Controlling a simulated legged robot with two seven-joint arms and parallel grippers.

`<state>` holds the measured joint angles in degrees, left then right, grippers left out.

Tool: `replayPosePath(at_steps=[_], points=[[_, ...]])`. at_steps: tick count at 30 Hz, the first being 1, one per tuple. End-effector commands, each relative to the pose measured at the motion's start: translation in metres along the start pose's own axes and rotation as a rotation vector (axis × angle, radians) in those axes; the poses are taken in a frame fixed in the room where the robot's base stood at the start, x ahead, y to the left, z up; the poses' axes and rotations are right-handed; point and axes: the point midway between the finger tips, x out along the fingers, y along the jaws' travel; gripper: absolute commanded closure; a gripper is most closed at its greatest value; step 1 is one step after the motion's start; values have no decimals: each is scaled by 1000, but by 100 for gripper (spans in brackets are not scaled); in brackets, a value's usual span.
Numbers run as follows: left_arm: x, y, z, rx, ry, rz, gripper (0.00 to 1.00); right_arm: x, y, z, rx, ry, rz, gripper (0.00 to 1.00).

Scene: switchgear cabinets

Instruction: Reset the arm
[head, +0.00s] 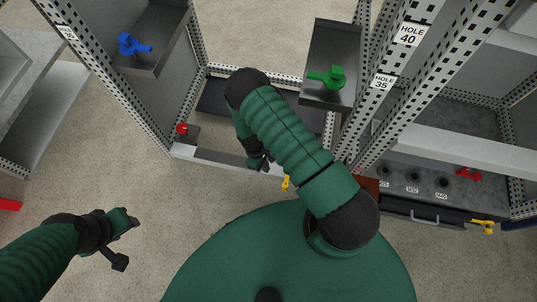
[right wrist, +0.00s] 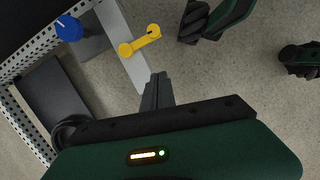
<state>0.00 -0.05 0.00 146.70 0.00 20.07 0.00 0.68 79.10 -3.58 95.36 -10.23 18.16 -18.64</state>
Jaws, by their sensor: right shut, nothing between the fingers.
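My right arm bends over the middle cabinet in the head view. My right gripper (head: 262,163) hangs at that cabinet's front edge, partly hidden by the arm. In the right wrist view its fingers (right wrist: 157,90) are together with nothing between them. A yellow handle (right wrist: 140,41) lies beyond the fingertips, apart from them; in the head view a yellow piece (head: 286,183) shows just right of the gripper. My left gripper (head: 127,240) is low on the left, over bare floor and away from the cabinets; its finger opening is unclear.
A blue handle (head: 132,45) and a green handle (head: 329,77) sit on grey shelves. A red knob (head: 182,129) is at the cabinet's front-left corner. Perforated posts (head: 381,95) stand right of my arm. A red part (head: 468,174) and another yellow handle (head: 484,225) are far right.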

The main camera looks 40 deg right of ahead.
Motion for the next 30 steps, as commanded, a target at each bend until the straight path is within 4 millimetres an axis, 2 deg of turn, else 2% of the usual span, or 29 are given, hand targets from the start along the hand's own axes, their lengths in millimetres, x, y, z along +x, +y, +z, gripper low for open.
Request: replayPosePath(at_steps=[7, 9, 11, 14, 15, 18, 21, 24, 30], points=[[-2, 0, -1, 0, 0, 0, 59, -10, 0, -1, 2, 3, 1, 100], [-2, 0, -1, 0, 0, 0, 59, -26, 2, -4, 19, 19, 4, 100], [-2, 0, -1, 0, 0, 0, 59, -53, 4, -9, 48, 47, 10, 100], [-2, 0, -1, 0, 0, 0, 59, -121, 5, -12, 125, 118, 18, 100], [-2, 0, -1, 0, 0, 0, 59, -150, 3, -10, 160, 151, 20, 100], [-2, 0, -1, 0, 0, 0, 59, -216, -7, 4, 245, 230, 20, 100], [-2, 0, 0, 0, 0, 0, 59, -263, -19, 23, 313, 297, 17, 100], [-2, 0, 0, 0, 0, 0, 59, -294, -32, 42, 366, 349, 12, 100], [-2, 0, -1, 0, 0, 0, 59, -333, -55, 79, 448, 440, 2, 100]])
